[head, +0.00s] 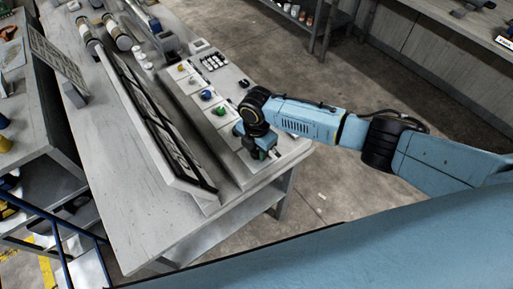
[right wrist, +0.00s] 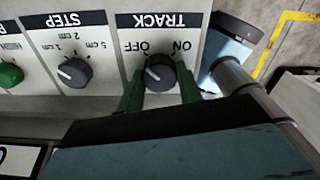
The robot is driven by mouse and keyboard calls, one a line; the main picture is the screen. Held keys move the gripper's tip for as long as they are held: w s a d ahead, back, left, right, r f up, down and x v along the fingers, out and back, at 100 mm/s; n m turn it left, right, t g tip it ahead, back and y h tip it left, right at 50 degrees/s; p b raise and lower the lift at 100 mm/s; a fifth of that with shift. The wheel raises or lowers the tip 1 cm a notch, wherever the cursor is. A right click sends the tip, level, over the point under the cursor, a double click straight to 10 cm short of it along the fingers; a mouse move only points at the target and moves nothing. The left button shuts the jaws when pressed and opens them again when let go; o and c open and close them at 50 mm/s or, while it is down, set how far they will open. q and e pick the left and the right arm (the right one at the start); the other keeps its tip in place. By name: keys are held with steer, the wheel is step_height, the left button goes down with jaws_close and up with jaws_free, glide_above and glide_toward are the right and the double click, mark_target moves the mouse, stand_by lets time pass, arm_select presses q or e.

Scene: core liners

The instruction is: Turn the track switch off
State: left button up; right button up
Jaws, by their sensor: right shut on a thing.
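The track switch is a dark round knob (right wrist: 160,73) on a pale panel marked TRACK. It shows upside down in the right wrist view, with OFF printed at the picture's left and ON at its right. My right gripper (right wrist: 160,88) is shut on the knob, with one green finger on each side of it. Which mark the knob points to is hard to tell. In the head view my right gripper (head: 260,150) is at the near end of the panel row, and its wrist hides the knob. My left gripper is not in view.
A STEP knob (right wrist: 75,73) and a green button (right wrist: 10,74) sit beside it. In the head view the console (head: 207,113) carries yellow, white, blue and green controls. A long framed board (head: 160,120) stands left of it on the table (head: 115,170). Floor is free to the right.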

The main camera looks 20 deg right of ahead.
mark_target(256, 151)
steer(key=shift+n, duration=0.3)
stand_by(0.4)
steer(key=o, duration=1)
steer(key=shift+r, duration=0.15)
step_height(256, 151, up, 13)
